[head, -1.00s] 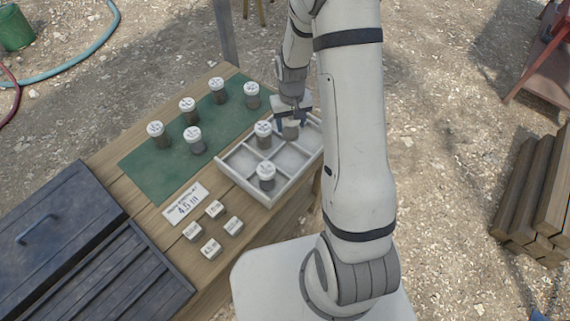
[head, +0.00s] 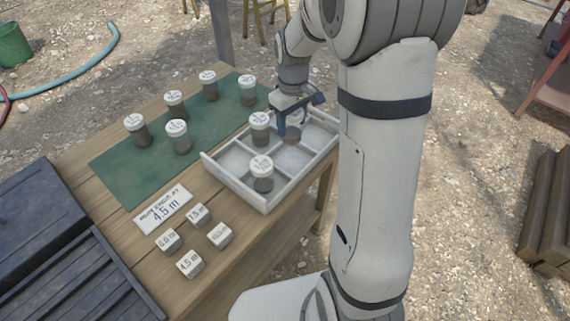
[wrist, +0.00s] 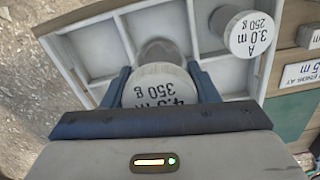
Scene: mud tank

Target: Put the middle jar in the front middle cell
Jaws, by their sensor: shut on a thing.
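My gripper (head: 292,128) is shut on a jar (head: 293,136) over the white divided tray (head: 233,182). Another jar (head: 262,174) stands in the near front cell. A jar in the tray (wrist: 243,35) marked A, 3.0 m, 250 g shows in the wrist view.
Several white-lidded jars stand on the green mat (head: 110,178). A sign (head: 162,209) reading 4.5 m and several labelled white blocks (head: 190,263) lie in front. A dark box (head: 35,220) fills the table's left. Empty tray cells (head: 290,157) lie around the held jar.

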